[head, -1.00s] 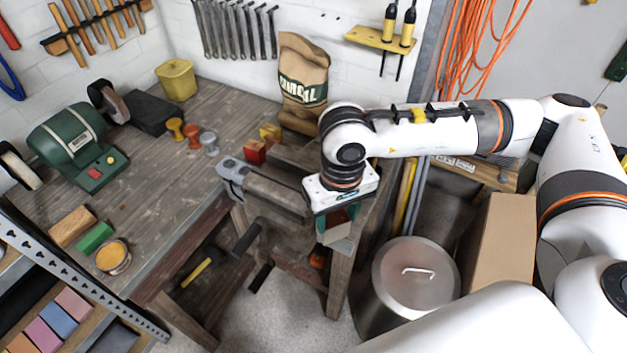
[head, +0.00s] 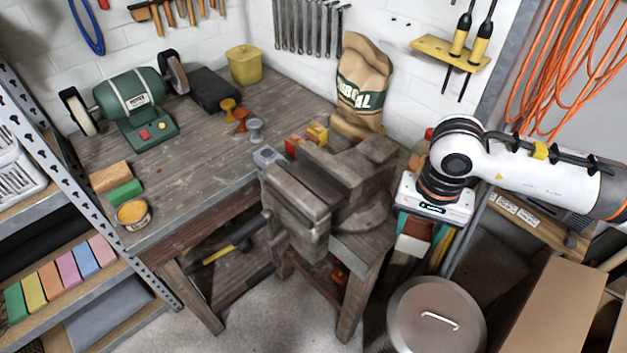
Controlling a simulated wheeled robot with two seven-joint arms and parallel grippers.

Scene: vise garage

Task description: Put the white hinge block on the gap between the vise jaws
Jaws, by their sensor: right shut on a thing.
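The vise (head: 296,200) is grey-brown metal at the front right corner of the workbench. Its jaws stand apart, with a dark gap (head: 322,178) between them, and nothing white lies on the gap. My right gripper (head: 424,236) points down to the right of the vise, apart from it. It is shut on the white hinge block (head: 410,245), whose pale lower face shows below the fingers. The fingers and wrist hide the rest of the block. My left gripper is out of view.
The workbench (head: 195,165) carries a green bench grinder (head: 130,98), a yellow bin (head: 244,65) and a paper sack (head: 364,80) behind the vise. Small red and yellow blocks (head: 317,134) sit behind the jaws. A lidded metal can (head: 430,318) stands on the floor below my right gripper.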

